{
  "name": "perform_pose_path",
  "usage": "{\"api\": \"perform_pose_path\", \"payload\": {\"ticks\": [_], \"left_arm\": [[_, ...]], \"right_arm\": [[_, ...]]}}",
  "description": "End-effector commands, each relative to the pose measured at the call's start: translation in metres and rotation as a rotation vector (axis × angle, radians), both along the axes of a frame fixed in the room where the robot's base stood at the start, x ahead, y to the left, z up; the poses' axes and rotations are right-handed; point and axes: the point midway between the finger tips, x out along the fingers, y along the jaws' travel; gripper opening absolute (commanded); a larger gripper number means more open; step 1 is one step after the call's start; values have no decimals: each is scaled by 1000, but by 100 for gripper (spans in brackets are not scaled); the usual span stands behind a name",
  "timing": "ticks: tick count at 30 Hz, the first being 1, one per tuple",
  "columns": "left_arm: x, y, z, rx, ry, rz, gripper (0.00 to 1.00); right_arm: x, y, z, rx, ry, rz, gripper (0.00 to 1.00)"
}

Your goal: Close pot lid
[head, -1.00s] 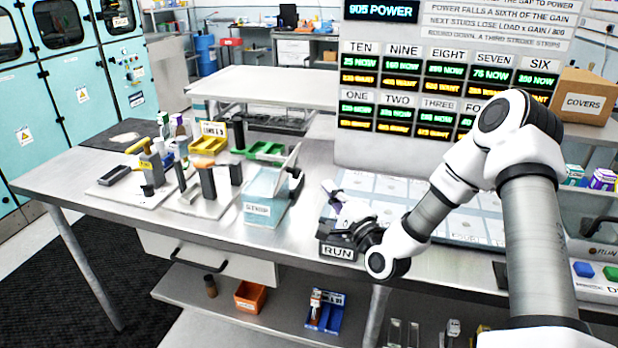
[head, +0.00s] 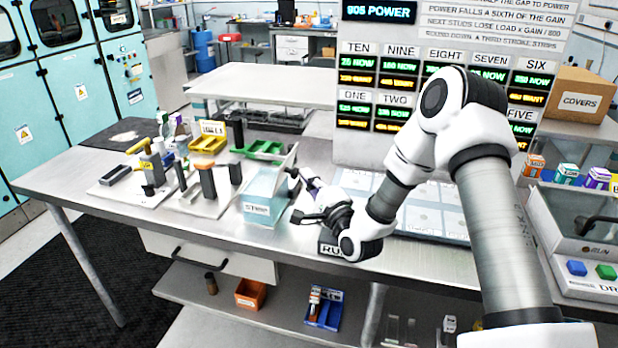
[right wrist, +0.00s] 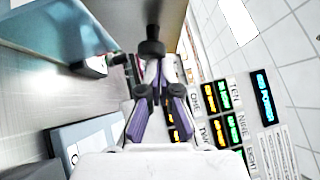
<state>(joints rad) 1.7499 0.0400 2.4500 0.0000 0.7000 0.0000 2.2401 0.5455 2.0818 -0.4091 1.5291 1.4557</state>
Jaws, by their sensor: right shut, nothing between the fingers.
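The pot (head: 263,205) is a light blue box with a white label, standing near the front edge of the bench. Its lid (head: 286,163) is a grey panel standing tilted up at the right side, so the pot is open. A black knob (head: 292,173) sticks out from the lid's right face. My right gripper (head: 306,184) is just right of the knob, pointing at it, shut and empty. In the right wrist view, the shut purple fingers (right wrist: 155,75) end close to the knob (right wrist: 152,46); I cannot tell whether they touch. My left gripper is out of view.
Left of the pot are holders with dark upright blocks (head: 207,181) and a green tray (head: 262,148). A RUN block (head: 328,246) sits below my right wrist. A pale panel (head: 430,222) lies to the right, before the display board (head: 350,150).

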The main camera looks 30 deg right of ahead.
Motion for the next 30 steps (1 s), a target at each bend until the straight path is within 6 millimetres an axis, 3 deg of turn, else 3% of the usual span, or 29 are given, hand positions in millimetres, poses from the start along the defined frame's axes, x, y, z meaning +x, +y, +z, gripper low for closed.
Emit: {"api": "perform_pose_path", "payload": {"ticks": [15,30], "left_arm": [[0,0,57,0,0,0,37],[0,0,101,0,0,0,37]], "right_arm": [[18,16,35,-238,275,3,0],[49,42,49,-549,636,1,0]]}}
